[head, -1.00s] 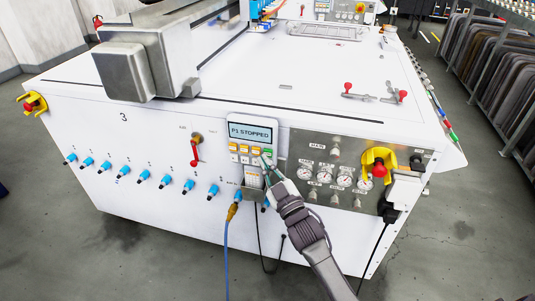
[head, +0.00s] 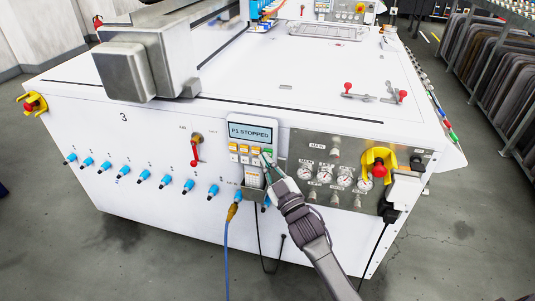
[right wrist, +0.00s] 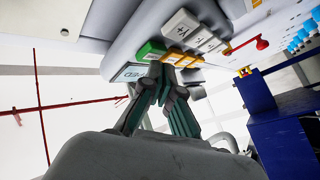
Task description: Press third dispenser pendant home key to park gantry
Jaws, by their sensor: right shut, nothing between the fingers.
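The pendant (head: 251,133) hangs upright on the front face of the white machine marked 3. Its screen reads "P1 STOPPED". Below the screen are orange, white and green keys; the green key (right wrist: 150,51) is at the end of a row with orange keys (right wrist: 174,57) beside it. My right gripper (head: 264,159) is shut and empty, its fingertips over the right part of the keypad. In the right wrist view the fingertips (right wrist: 164,78) are close by the green key and the adjoining orange key. I cannot tell whether they touch. My left gripper is out of view.
A red-handled switch (head: 195,150) and a row of blue fittings (head: 143,176) lie left of the pendant. A gauge panel (head: 330,175) and a red emergency button on yellow (head: 379,166) lie right. A blue cable (head: 228,255) hangs below.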

